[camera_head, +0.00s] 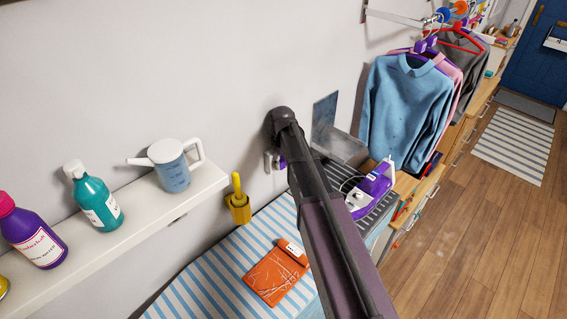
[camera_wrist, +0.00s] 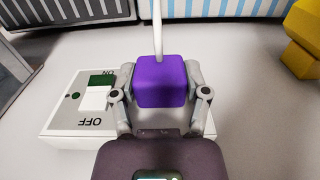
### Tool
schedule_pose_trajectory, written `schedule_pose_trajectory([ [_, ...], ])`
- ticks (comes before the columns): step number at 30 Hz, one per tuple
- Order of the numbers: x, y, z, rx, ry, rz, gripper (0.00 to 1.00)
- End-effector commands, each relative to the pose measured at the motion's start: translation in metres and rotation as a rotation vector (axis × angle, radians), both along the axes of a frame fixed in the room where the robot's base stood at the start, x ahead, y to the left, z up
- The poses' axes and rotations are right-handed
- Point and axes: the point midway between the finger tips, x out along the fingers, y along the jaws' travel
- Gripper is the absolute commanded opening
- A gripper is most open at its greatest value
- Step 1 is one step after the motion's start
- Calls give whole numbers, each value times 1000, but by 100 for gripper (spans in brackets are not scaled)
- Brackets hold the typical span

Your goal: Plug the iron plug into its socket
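The iron plug (camera_wrist: 160,90) is a purple block with a pale cord running from it toward the top of the wrist view. My gripper (camera_wrist: 160,78) has one finger on each side of the plug and is shut on it. The white socket plate (camera_wrist: 70,128) is on the wall, with a green-and-white switch marked ON and OFF. The plug is in front of the plate's right part and hides the socket holes. I cannot tell whether it touches the plate or is apart from it. In the head view my arm mostly hides the plug and socket (camera_head: 269,162). The purple-and-white iron (camera_head: 371,189) stands to the right.
A yellow holder (camera_head: 238,206) hangs on the wall close to the socket. A white shelf (camera_head: 120,228) with bottles and a jug (camera_head: 172,170) juts out at left. An orange pouch (camera_head: 272,277) lies on striped cloth below. Clothes (camera_head: 405,105) hang at right.

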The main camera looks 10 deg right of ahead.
Motion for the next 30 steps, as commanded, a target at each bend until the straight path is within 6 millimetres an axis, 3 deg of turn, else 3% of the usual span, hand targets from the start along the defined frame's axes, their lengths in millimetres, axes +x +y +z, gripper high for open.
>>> schedule_pose_trajectory([
  [1,0,0,0,2,-1,0,77],
  [3,0,0,0,2,-1,0,97],
  [4,0,0,0,2,-1,0,99],
  [20,-2,-1,0,1,0,0,99],
  [30,-22,-14,-1,2,-1,-1,99],
])
